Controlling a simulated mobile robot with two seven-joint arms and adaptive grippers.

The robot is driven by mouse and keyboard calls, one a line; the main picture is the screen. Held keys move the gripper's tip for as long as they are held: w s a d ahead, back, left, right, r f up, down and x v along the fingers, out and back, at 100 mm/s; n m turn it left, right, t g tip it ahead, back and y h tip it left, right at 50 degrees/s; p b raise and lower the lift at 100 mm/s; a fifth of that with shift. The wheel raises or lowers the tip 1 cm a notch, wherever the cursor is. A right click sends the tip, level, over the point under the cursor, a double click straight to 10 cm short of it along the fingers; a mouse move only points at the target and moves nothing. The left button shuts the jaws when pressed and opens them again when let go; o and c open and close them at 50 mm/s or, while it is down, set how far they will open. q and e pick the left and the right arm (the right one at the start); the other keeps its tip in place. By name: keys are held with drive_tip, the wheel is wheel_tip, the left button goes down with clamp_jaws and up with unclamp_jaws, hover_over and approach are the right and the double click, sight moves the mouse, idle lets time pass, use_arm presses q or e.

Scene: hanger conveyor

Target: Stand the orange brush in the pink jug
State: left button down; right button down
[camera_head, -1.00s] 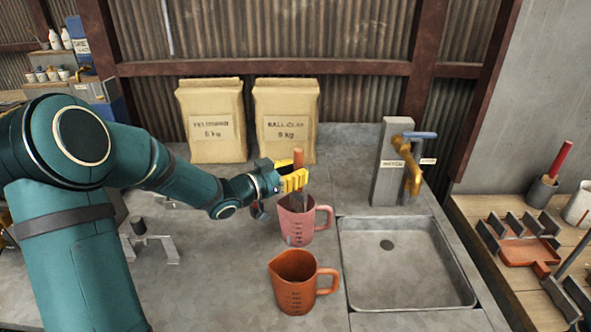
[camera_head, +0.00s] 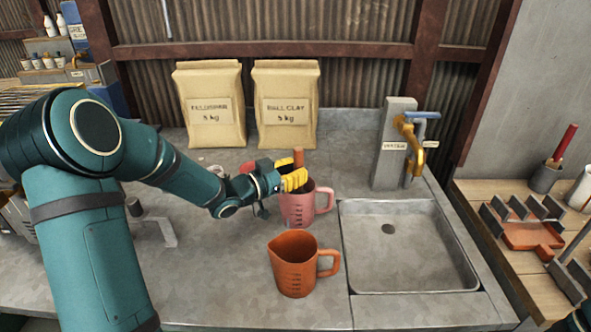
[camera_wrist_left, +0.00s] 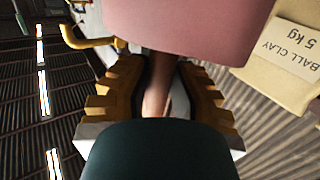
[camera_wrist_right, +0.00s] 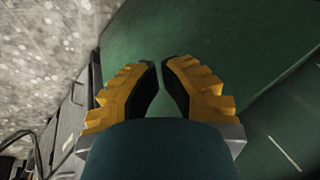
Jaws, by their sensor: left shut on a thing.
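The pink jug (camera_head: 297,209) stands upright on the grey counter, its handle to the right. My left gripper (camera_head: 293,181) is at the jug's rim, shut on the orange brush (camera_head: 298,158). The brush is roughly upright, its handle end above the fingers; its lower end is hidden by the gripper and jug. In the left wrist view the brush handle (camera_wrist_left: 157,85) lies between the fingers, with the pink jug (camera_wrist_left: 190,20) close beyond. My right gripper (camera_wrist_right: 162,68) is empty, its fingertips nearly together, away from the jugs.
An orange jug (camera_head: 293,266) stands just in front of the pink one. A sink (camera_head: 405,262) with a yellow tap (camera_head: 411,150) is to the right. Two paper sacks (camera_head: 285,105) stand behind. A grey metal fixture (camera_head: 150,222) is on the counter left, below my arm.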

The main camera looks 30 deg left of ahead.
use_arm(q)
drive_tip(key=c, duration=0.9)
unclamp_jaws()
drive_tip(key=shift+s+a, duration=0.1)
drive_tip(key=v, duration=1.1)
drive_tip(key=shift+s+a, duration=0.15)
drive_tip(key=shift+s, duration=0.25)
